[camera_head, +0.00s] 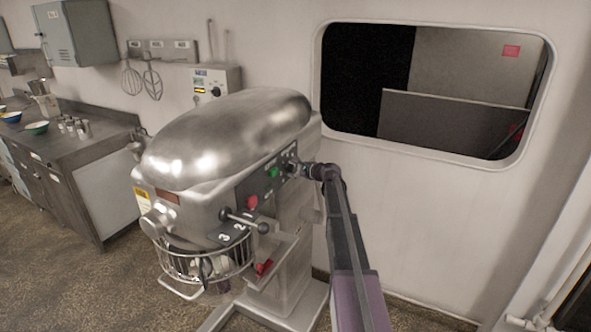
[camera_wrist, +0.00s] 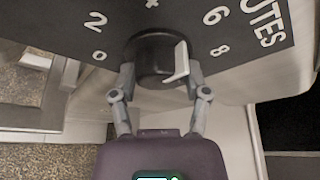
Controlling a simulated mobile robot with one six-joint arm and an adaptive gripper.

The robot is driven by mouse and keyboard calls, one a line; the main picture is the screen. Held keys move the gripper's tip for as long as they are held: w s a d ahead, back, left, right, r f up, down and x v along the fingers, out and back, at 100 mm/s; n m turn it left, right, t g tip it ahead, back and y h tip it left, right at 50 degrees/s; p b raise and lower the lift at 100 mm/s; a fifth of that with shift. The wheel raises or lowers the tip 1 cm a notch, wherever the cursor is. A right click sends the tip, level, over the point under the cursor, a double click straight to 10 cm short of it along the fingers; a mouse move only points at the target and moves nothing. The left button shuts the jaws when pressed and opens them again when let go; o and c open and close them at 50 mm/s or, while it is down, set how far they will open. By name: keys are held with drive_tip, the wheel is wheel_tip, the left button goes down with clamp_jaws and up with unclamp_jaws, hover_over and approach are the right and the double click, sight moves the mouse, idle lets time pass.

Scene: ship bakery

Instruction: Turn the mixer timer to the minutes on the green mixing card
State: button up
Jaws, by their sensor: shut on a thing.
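The mixer (camera_head: 225,135) is a large silver machine. In the wrist view its timer knob (camera_wrist: 150,55) is black and round, with a white pointer (camera_wrist: 181,62) to the right of its middle, towards the 6 and 8 side. The dark dial plate (camera_wrist: 265,45) shows 0 and 2 at left, a cut-off mark at top, 6 and 8 at right, and part of a minutes label. My gripper (camera_wrist: 160,85) is shut on the knob, one finger on each side. In the head view my gripper (camera_head: 309,170) is at the mixer's right side, hiding the knob. I can make out no green mixing card.
Green (camera_head: 271,172) and red (camera_head: 252,201) buttons and a lever (camera_head: 244,220) are on the mixer side. A wire guard (camera_head: 205,265) is below its head. A steel counter (camera_head: 75,150) with bowls stands at left. A window (camera_head: 435,90) is behind my arm.

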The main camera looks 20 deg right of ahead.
drive_tip(key=shift+w+a+r, duration=0.15)
drive_tip(key=shift+w+a, duration=0.1)
drive_tip(key=shift+w, duration=0.1)
drive_tip(key=o, duration=1)
drive_tip(key=shift+o, duration=0.5)
drive_tip(key=shift+a, duration=0.2)
drive_tip(key=shift+s+d, duration=0.15)
drive_tip(key=shift+d, duration=0.05)
drive_tip(key=shift+f+n+b, duration=0.2)
drive_tip(key=shift+n+b, duration=0.1)
